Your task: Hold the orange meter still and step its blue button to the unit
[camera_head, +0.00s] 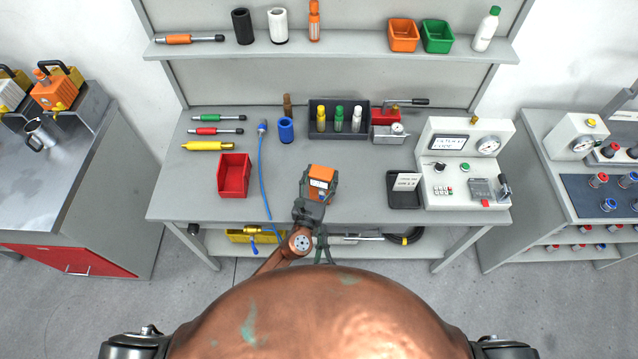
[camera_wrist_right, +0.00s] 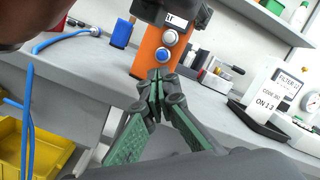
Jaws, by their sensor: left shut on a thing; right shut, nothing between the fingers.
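The orange meter (camera_head: 321,174) is held up over the front middle of the bench. My left gripper (camera_head: 319,187) is shut on it, with dark fingers at its sides. In the right wrist view, the meter (camera_wrist_right: 148,52) shows a small white display (camera_wrist_right: 179,18), too small to read surely, a pale round button (camera_wrist_right: 170,37) and a blue button (camera_wrist_right: 162,55) below it. My right gripper (camera_wrist_right: 158,74) is shut and empty. Its tips are just below the blue button; I cannot tell whether they touch the meter. In the head view the right gripper (camera_head: 322,232) is at the bench's front edge.
A red bin (camera_head: 234,174) and a blue hose (camera_head: 265,182) lie left of the meter. A black tray with a white card (camera_head: 407,181) and a grey test console (camera_head: 460,190) stand to the right. A dark tray of bottles (camera_head: 318,134) stands behind. Bare bench surrounds the meter.

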